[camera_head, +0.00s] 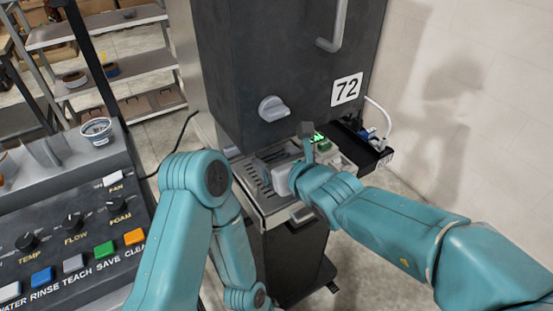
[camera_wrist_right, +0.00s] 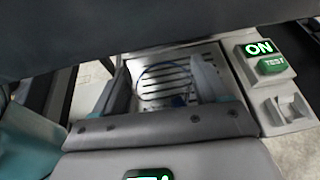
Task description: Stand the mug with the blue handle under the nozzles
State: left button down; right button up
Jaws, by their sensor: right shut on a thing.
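My right gripper (camera_head: 268,169) is low over the slotted metal drip tray (camera_head: 270,205), below the dark dispenser body. In the right wrist view its two fingers (camera_wrist_right: 165,88) are shut on what looks like a clear mug with a bluish rim (camera_wrist_right: 150,70). A small blue part, likely its handle (camera_wrist_right: 179,100), shows near the palm. The tray slots show through and around the mug. I cannot tell if its base touches the tray. The nozzles are not in view. My left arm is bent in front of the tray, and its gripper is out of view.
The dark dispenser cabinet (camera_head: 270,70), labelled 72, has a grey knob (camera_head: 272,108) and stands over the tray. A lit ON and TEST box (camera_wrist_right: 268,60) sits beside the tray. A button panel (camera_head: 70,230) and a patterned cup (camera_head: 97,130) are at left. A wall closes the right.

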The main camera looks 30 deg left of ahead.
jog(key=shift+f, duration=0.1)
jog(key=o, duration=1.4)
jog(key=shift+s+d+r, duration=0.15)
jog(key=shift+d+r, duration=0.05)
jog(key=shift+d, duration=0.1)
jog(key=p+v, duration=0.1)
jog(key=v, duration=1.4)
jog(key=shift+s+d, duration=0.15)
jog(key=shift+d, duration=0.05)
jog(key=shift+r, duration=0.1)
